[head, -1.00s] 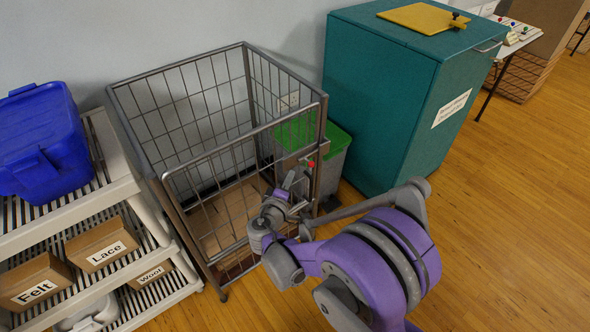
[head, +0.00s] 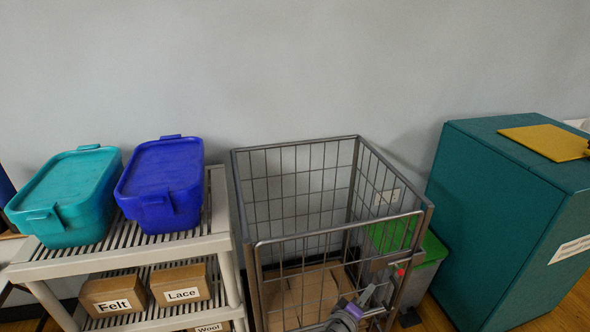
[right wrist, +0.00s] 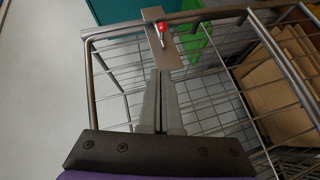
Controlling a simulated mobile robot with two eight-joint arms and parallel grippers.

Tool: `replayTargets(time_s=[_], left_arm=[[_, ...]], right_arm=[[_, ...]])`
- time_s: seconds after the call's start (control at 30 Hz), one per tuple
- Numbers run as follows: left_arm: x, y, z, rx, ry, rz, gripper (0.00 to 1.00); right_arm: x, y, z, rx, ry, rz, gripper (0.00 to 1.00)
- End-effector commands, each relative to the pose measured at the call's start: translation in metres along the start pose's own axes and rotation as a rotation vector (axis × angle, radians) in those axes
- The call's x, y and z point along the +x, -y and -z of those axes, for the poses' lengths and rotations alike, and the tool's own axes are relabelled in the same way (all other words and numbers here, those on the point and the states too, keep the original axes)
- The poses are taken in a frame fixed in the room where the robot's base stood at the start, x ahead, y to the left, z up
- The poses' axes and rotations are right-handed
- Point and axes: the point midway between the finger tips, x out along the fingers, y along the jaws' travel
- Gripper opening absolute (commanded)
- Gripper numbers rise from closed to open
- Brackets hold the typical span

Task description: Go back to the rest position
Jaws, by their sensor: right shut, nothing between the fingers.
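My right gripper (head: 366,296) shows at the bottom of the head view, in front of the wire cage cart (head: 342,233). Its fingers are shut and empty. In the right wrist view the fingers of my right gripper (right wrist: 160,78) point toward the cart's latch plate (right wrist: 158,42) with its red knob (right wrist: 161,27). I cannot tell whether the fingertips touch the plate. The red knob also shows in the head view (head: 401,272). My left gripper is not in view.
A shelf rack (head: 225,246) at left holds a teal tub (head: 68,200), a blue tub (head: 163,190) and labelled boxes. A teal cabinet (head: 500,225) stands at right. Flat cardboard (head: 292,297) lies in the cart.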

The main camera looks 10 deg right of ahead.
Motion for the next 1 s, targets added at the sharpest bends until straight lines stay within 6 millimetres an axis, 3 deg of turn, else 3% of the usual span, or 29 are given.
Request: replayTargets(time_s=[0.13, 0.27, 0.53, 0.7, 0.97, 1.0], left_arm=[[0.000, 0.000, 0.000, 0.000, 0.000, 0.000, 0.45], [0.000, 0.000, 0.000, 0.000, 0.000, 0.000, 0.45], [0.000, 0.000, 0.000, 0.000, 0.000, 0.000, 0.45], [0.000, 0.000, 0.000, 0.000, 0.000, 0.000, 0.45], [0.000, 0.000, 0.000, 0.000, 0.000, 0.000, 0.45], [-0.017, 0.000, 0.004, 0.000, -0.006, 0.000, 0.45]], right_arm=[[-0.008, -0.003, -0.019, 0.041, 0.045, 0.088, 0.00], [-0.031, -0.001, -0.052, 0.126, 0.122, 0.260, 0.00], [-0.116, 0.023, -0.111, 0.349, 0.248, 0.669, 0.00], [-0.167, 0.037, -0.126, 0.474, 0.281, 0.863, 0.00], [-0.229, 0.052, -0.135, 0.637, 0.295, 1.084, 0.00], [-0.233, 0.035, -0.131, 0.635, 0.289, 1.079, 0.00]])
